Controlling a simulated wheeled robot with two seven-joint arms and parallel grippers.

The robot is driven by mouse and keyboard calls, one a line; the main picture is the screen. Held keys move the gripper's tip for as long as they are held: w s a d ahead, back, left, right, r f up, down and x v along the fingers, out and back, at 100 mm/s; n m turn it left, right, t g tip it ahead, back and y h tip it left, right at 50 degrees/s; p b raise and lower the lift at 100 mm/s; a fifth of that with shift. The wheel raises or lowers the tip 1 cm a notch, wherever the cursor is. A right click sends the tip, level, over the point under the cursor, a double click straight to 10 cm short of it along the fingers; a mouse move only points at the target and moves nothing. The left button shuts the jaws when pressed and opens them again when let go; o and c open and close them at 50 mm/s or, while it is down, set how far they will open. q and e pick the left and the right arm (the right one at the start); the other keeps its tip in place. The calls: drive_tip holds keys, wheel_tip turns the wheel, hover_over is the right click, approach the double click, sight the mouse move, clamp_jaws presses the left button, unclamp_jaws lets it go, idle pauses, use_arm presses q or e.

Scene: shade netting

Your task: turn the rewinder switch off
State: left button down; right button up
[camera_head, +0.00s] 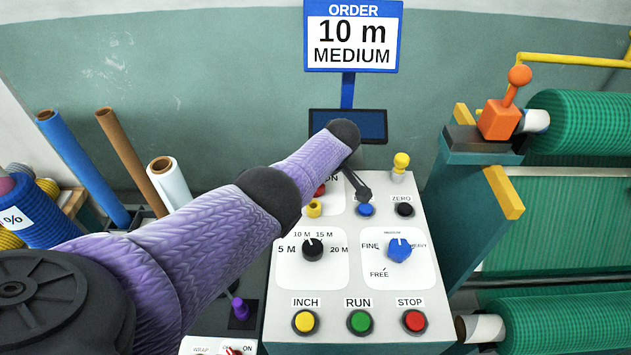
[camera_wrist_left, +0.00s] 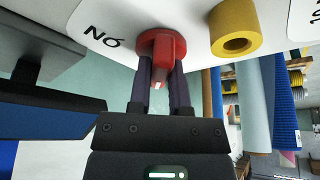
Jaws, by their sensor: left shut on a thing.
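A red rotary switch (camera_wrist_left: 160,46) with a round base sits on the white control panel (camera_head: 285,280). The letters "ON" are printed beside it and appear upside down in the left wrist view. In the head view only a small part of the red switch (camera_head: 319,190) shows beside my purple left arm. My left gripper (camera_wrist_left: 161,72) is shut on the switch's raised grip, with one dark finger on each side. The arm hides most of this contact in the head view. My right gripper is in neither view.
A hollow yellow part (camera_wrist_left: 236,27) stands close beside the red switch. Nearby are a blue button (camera_head: 366,210), a black ZERO knob (camera_head: 404,209) and a dark screen (camera_head: 372,125). Dial knobs and INCH, RUN, STOP buttons fill the lower panel. Green netting rolls (camera_head: 585,122) stand right.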

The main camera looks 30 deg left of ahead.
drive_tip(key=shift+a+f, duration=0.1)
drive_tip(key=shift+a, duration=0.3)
use_arm(q)
drive_tip(key=c, duration=0.6)
unclamp_jaws()
drive_tip(key=shift+o, duration=0.2)
drive_tip(key=shift+r, duration=0.15)
drive_tip(key=p+v, duration=0.4)
drive_tip(key=v, duration=0.1)
drive_tip(key=shift+w+a+r, duration=0.1)
drive_tip(key=shift+w, duration=0.05)
drive_tip(key=p+v, duration=0.2)
drive_tip(key=v, duration=0.2)
drive_tip(key=shift+d+r, duration=0.2)
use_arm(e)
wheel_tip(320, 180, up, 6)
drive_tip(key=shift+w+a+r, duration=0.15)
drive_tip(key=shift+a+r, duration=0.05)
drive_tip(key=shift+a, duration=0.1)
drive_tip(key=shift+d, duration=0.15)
